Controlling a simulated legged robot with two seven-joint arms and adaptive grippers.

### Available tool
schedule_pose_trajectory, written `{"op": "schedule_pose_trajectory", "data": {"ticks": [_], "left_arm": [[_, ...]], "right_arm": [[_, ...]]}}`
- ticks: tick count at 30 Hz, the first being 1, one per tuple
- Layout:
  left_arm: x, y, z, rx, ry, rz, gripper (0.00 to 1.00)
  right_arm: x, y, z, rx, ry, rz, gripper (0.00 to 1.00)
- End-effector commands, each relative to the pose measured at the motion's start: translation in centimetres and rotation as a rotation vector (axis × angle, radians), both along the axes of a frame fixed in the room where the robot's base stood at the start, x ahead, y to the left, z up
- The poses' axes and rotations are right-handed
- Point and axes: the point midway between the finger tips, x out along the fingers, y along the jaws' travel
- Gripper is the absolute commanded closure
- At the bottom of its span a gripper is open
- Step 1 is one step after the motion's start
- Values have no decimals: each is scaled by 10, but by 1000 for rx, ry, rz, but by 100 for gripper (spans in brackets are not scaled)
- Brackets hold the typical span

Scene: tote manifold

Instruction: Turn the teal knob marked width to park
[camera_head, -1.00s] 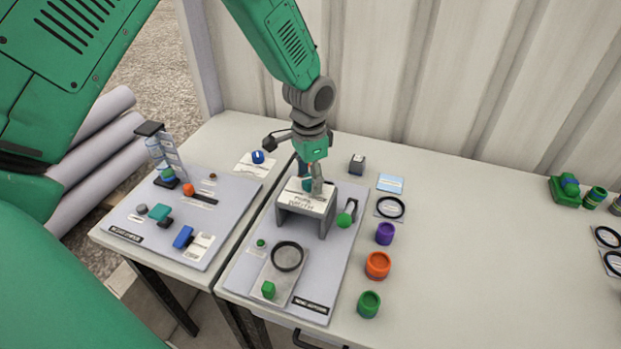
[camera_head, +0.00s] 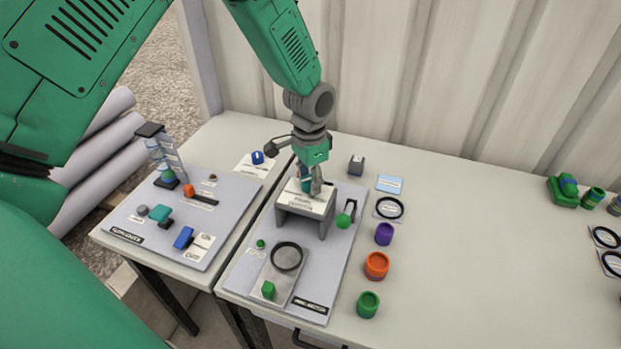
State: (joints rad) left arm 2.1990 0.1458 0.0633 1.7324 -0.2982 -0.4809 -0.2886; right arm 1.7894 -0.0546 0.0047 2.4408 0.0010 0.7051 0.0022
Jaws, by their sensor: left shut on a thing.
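The teal knob (camera_head: 306,185) sits on top of a grey bench-shaped stand (camera_head: 308,205) on the right-hand board. Its white top label is too small to read clearly now. My left gripper (camera_head: 311,185) points down over the stand and is shut on the teal knob, which it mostly hides. The knob's pointer and exact setting cannot be made out. My right gripper is not in view.
On the same board (camera_head: 255,270) are a green ball lever (camera_head: 343,221) and a black ring (camera_head: 287,256). Purple, orange (camera_head: 376,265) and green cups stand to its right. Another board (camera_head: 145,215) with knobs and sliders lies left.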

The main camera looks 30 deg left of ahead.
Motion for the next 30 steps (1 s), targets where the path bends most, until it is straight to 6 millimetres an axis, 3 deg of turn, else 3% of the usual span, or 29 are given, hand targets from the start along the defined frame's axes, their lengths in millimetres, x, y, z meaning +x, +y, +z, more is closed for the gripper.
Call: {"op": "schedule_pose_trajectory", "data": {"ticks": [15, 30], "left_arm": [[1, 1, 2, 2, -1, 422, 96], [1, 1, 1, 1, -1, 740, 96]], "right_arm": [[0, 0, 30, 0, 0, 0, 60], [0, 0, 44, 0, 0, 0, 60]]}}
